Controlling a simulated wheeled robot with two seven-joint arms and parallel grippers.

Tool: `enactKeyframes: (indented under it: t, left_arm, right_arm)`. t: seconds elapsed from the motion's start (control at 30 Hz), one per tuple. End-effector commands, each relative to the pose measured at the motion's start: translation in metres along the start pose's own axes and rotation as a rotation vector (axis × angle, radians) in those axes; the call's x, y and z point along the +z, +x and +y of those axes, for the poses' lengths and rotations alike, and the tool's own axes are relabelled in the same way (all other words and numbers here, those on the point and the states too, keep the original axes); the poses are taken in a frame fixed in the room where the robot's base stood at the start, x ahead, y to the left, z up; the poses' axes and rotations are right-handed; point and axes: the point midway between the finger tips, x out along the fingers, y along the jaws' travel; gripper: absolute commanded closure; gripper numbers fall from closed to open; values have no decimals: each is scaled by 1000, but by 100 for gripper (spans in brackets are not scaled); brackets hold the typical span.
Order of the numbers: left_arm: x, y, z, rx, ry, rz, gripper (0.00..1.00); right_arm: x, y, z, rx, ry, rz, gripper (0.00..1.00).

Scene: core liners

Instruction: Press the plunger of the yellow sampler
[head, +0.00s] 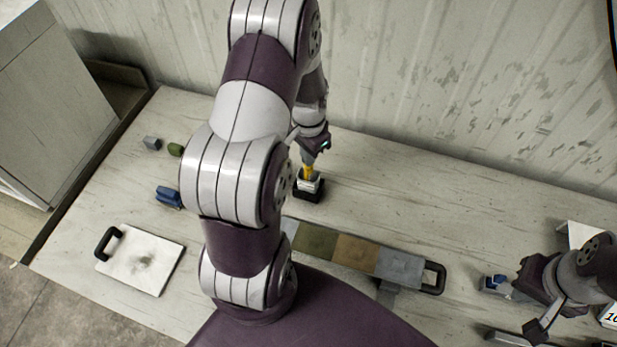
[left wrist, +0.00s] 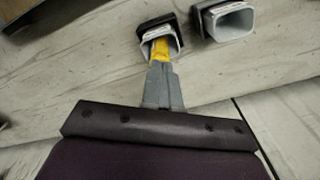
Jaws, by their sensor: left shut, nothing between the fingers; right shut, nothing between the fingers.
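The yellow sampler (head: 308,172) stands in a white socket with a black base (head: 309,191) near the middle of the bench. It also shows in the left wrist view (left wrist: 161,46), inside its white, black-edged sleeve. My left gripper (head: 309,160) is directly above the sampler, pointing down. In the left wrist view its shut fingers (left wrist: 160,68) reach the sampler's yellow top; I cannot tell whether they touch it. The plunger itself is not distinct, partly hidden by the fingers. My right gripper (head: 516,289) is shut low at the right of the bench, far from the sampler.
A second white-lined socket (left wrist: 228,21) stands beside the sampler's. A long tray with coloured sections (head: 355,251) lies in front. A small blue-grey object (head: 494,284) is beside my right gripper.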

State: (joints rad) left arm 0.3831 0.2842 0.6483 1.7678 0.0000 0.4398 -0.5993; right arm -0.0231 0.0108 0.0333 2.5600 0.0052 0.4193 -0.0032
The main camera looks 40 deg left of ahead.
Motion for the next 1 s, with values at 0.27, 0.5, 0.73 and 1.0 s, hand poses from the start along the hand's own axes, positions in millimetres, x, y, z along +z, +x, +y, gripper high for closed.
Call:
enactKeyframes:
  t: [0.27, 0.5, 0.73, 1.0]
  left_arm:
    - [1, 6, 1, 3, 0, -4, 100]
    - [1, 8, 1, 3, 0, -4, 100]
    - [2, 11, 1, 3, 0, -5, 100]
    - [2, 10, 1, 3, 0, -5, 100]
  right_arm:
    - [0, 3, 0, 0, 0, 0, 100]
    - [0, 5, 0, 0, 0, 0, 100]
    - [1, 6, 0, 0, 0, 0, 100]
    - [1, 5, 0, 0, 0, 0, 100]
